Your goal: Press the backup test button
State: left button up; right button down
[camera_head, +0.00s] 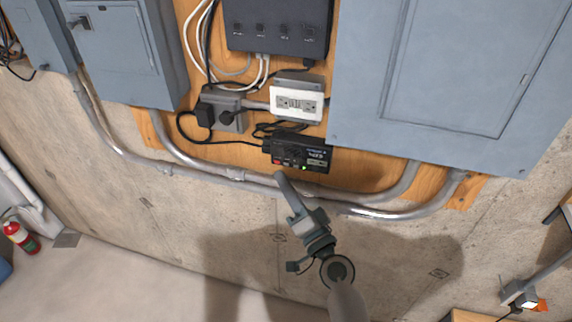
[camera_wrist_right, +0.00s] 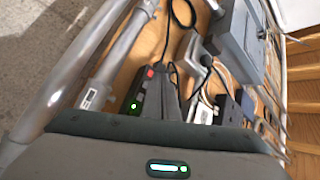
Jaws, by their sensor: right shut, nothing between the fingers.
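A small black backup box (camera_head: 312,152) with a small green light is mounted on the wooden panel below the white outlet. A small red button (camera_head: 277,161) sits at its lower left; in the right wrist view the red button (camera_wrist_right: 150,73) shows near the top end of the box (camera_wrist_right: 124,112). My right gripper (camera_head: 281,178) is shut and empty, its tip just below the red button in the head view. I cannot tell whether it touches the box. My left gripper is not in view.
Grey metal conduit (camera_head: 225,174) runs across the wall just below the box, behind my right gripper. A large grey panel (camera_head: 450,60) is at the right. A white outlet (camera_head: 297,104), plugs and loose cables are above. A red extinguisher (camera_head: 20,237) stands far left.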

jog(key=shift+w+d, duration=0.2)
jog(key=shift+w, duration=0.4)
jog(key=shift+w, duration=0.15)
dwell(1.7)
jog(key=shift+w+d, duration=0.15)
jog(key=shift+w, duration=0.1)
jog(key=shift+w+d, duration=0.1)
jog(key=shift+w, duration=0.2)
dwell(0.7)
jog(key=shift+s, duration=0.1)
dwell(0.4)
jog(key=shift+s+a, duration=0.2)
jog(key=shift+s, duration=0.45)
jog(key=shift+s+a, duration=0.25)
jog(key=shift+s, duration=0.55)
jog(key=shift+s+a, duration=0.3)
jog(key=shift+s, duration=0.5)
jog(key=shift+s+a, duration=0.25)
jog(key=shift+s, duration=0.55)
